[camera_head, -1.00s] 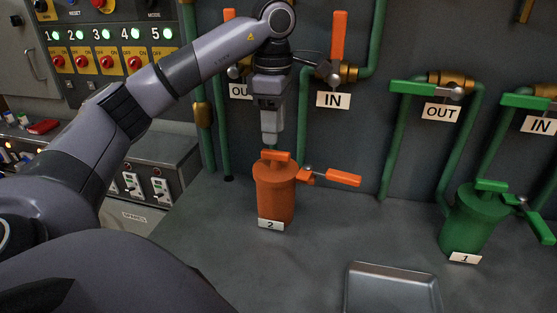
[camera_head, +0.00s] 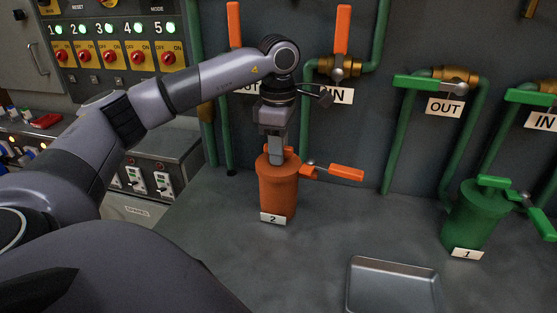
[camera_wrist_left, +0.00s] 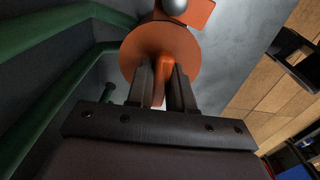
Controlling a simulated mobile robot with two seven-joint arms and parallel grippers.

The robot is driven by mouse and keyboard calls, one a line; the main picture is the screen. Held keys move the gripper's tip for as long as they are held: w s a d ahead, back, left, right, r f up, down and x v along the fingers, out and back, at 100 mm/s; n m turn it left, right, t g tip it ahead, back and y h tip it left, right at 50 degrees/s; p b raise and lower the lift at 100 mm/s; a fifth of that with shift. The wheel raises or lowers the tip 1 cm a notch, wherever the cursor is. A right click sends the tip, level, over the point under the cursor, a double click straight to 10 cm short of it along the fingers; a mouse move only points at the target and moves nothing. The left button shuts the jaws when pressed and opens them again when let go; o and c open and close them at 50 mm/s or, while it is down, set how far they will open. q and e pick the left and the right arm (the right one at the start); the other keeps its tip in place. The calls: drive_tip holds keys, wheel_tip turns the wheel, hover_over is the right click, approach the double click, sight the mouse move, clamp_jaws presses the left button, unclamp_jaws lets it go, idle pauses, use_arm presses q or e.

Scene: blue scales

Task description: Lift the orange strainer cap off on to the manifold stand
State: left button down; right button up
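The orange strainer (camera_head: 278,192), labelled 2, stands upright on the grey stand top (camera_head: 330,222). Its round orange cap (camera_wrist_left: 185,48) with a raised bar handle (camera_wrist_left: 159,88) sits on top. In the head view my left gripper (camera_head: 277,158) points down at the cap and hides most of the handle. In the left wrist view the two dark fingers of my left gripper (camera_wrist_left: 162,90) stand on either side of the handle, very close to it. I cannot tell whether they press on it. My right gripper is not in view.
An orange lever (camera_head: 340,173) sticks out right of the strainer. Pipes with valves and IN and OUT signs (camera_head: 444,107) run behind. A green strainer (camera_head: 474,220), labelled 1, stands at right. An empty metal tray (camera_head: 393,287) lies in front. The stand top between is clear.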

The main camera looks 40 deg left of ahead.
use_arm(q)
drive_tip(key=shift+r, duration=0.25)
wheel_tip(320, 180, up, 9)
drive_tip(key=shift+p, duration=0.65)
wheel_tip(320, 180, up, 11)
drive_tip(key=p, duration=0.5)
drive_tip(key=shift+f, duration=0.15)
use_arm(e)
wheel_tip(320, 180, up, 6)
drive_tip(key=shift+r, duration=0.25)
use_arm(q)
drive_tip(key=shift+f, duration=0.1)
